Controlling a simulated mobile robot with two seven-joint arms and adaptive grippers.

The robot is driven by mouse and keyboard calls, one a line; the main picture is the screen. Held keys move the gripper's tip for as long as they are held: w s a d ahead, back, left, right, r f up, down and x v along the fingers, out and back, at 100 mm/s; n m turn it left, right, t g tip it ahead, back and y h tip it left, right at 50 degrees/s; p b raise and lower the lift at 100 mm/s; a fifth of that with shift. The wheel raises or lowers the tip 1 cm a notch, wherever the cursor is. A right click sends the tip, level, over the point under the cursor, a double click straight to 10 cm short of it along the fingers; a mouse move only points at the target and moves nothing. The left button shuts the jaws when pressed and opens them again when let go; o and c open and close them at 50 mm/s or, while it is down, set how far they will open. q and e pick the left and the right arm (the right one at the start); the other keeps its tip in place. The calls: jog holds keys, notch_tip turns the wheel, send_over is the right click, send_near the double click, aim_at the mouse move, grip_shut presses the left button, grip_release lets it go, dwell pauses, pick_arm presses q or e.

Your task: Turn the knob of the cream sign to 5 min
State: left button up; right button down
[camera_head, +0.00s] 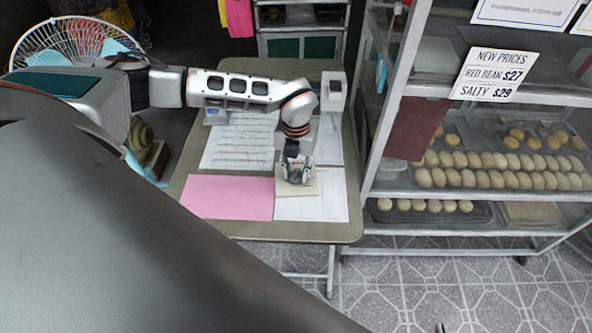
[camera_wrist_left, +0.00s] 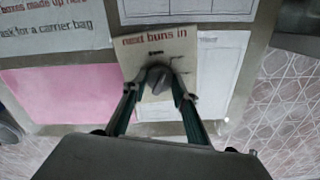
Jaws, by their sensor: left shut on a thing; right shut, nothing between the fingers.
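The cream sign (camera_head: 311,187) lies on the table's near right part, on a white printed sheet. In the left wrist view the sign (camera_wrist_left: 187,58) shows red lettering ending in "buns in". A grey knob (camera_wrist_left: 159,79) stands on its face. My left gripper (camera_head: 295,174) is over the sign, its fingers shut on the knob from both sides; it also shows in the left wrist view (camera_wrist_left: 156,90). The dial marks are partly hidden and too blurred to read. Only a small dark tip of my right gripper (camera_head: 440,328) shows at the bottom edge, over the floor.
The table (camera_head: 300,231) also bears a pink sheet (camera_head: 228,197) and a large lettered sheet (camera_head: 238,142). A white box-like object (camera_head: 334,91) stands at its far right corner. A rack of buns (camera_head: 500,180) stands close on the right. A wire fan (camera_head: 75,42) is at the far left.

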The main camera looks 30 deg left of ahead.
aim_at(296, 173)
pick_arm(q)
jog(key=n, duration=0.3)
jog(key=shift+p, duration=0.35)
jog(key=shift+n, duration=1.6)
jog(key=o, duration=1.1)
jog(key=shift+r, duration=0.1)
notch_tip(296, 173, up, 12)
jog(key=shift+f, duration=0.1)
